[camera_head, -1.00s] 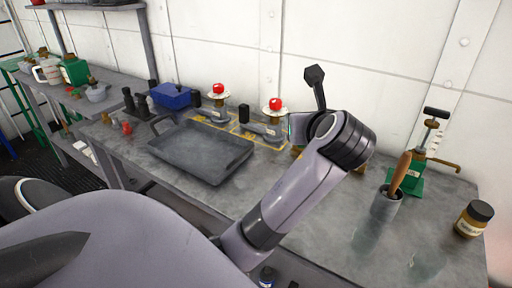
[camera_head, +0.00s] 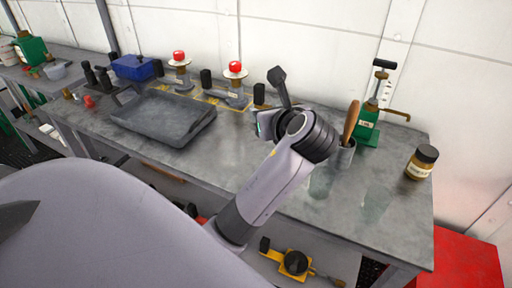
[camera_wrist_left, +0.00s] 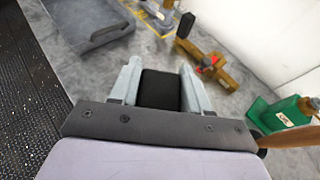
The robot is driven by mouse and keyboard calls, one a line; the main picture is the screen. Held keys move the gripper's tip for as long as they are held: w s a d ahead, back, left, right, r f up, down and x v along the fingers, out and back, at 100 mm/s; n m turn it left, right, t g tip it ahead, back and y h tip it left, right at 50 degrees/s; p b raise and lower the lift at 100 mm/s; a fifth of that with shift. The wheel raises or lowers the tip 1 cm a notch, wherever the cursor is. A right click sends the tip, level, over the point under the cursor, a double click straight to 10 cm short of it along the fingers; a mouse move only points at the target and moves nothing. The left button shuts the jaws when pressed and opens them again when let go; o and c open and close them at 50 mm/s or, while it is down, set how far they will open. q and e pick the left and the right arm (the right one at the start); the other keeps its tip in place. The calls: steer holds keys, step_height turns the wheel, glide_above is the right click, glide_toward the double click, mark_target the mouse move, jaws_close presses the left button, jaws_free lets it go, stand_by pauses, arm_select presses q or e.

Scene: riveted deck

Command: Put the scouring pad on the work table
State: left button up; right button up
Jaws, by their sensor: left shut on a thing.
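My left gripper (camera_wrist_left: 160,73) is shut on a black block-like pad, which I take for the scouring pad (camera_wrist_left: 161,91), in the left wrist view. The pad sits between the two pale fingers above the grey work table (camera_wrist_left: 118,75). In the head view the table (camera_head: 385,205) runs along the white wall. My left arm reaches over it, and its wrist hides most of the gripper (camera_head: 264,124) and the pad. I cannot tell whether the pad touches the table. My right gripper is not in view.
A dark tray (camera_head: 165,118) lies left on the table. A brass fitting (camera_wrist_left: 203,62) lies beyond the gripper. A green hand pump (camera_head: 366,127), a cup with a wooden-handled tool (camera_head: 345,158) and a jar (camera_head: 421,162) stand right. The front right tabletop is clear.

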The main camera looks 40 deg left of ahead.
arm_select(q)
step_height(320, 180, down, 14)
steer(key=shift+f+b, duration=0.1)
steer(key=shift+b, duration=1)
steer(key=o, duration=1.1)
steer(key=shift+c, duration=0.2)
